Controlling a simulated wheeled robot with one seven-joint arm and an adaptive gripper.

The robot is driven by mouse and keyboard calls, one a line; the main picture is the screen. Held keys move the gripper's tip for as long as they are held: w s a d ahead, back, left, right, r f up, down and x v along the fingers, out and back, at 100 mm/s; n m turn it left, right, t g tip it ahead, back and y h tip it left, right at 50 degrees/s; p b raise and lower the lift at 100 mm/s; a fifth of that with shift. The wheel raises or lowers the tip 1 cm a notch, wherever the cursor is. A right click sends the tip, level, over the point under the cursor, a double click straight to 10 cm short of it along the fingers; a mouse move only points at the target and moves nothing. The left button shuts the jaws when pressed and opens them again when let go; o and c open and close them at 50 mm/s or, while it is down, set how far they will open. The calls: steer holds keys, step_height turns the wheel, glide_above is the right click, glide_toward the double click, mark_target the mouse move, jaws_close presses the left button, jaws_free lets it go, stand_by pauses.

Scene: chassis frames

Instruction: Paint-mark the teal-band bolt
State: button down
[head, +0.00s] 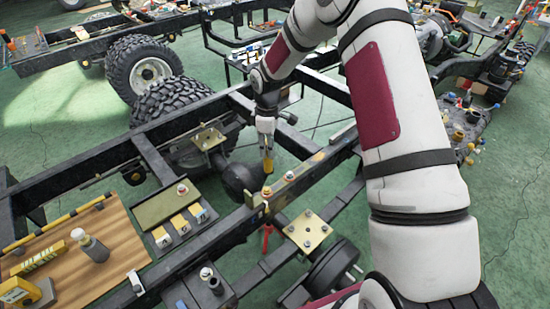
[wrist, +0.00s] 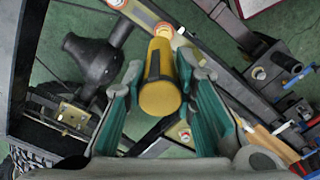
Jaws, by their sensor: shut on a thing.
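My gripper (head: 266,128) is shut on a yellow paint marker (head: 268,165) with a dark band. The marker also shows in the wrist view (wrist: 160,85), between the teal-green fingers (wrist: 158,90). It points down towards the black chassis rail (head: 325,158). In the wrist view, a bolt with an orange-red ring (wrist: 163,29) sits just past the marker's far end; I cannot tell whether they touch. In the head view, a rail bolt (head: 290,177) stands right of the marker, and another (head: 266,190) just below it. I cannot make out a teal band on any bolt.
A brass plate with several bolts (head: 322,231) lies in front of the rail. A wooden board (head: 120,235) with a grey bottle (head: 92,246) is at left. A tray (head: 160,210) with numbered yellow blocks stands beside it. A round black axle housing (head: 240,178) is close left of the marker.

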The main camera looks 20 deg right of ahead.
steer(key=w+d+r+b, duration=0.1)
steer(key=w+d+b, duration=0.3)
steer(key=d, duration=0.6)
step_height(320, 180, down, 7)
steer(key=b, duration=0.2)
steer(key=shift+w+f+b, duration=0.1)
steer(key=shift+f+b, duration=0.35)
steer(key=shift+f, duration=0.25)
stand_by(3.1)
steer(key=shift+r, duration=0.1)
steer(key=shift+r+p, duration=0.3)
steer(key=shift+r, duration=0.65)
steer(key=shift+r+p, duration=0.6)
steer(key=shift+r, duration=1.85)
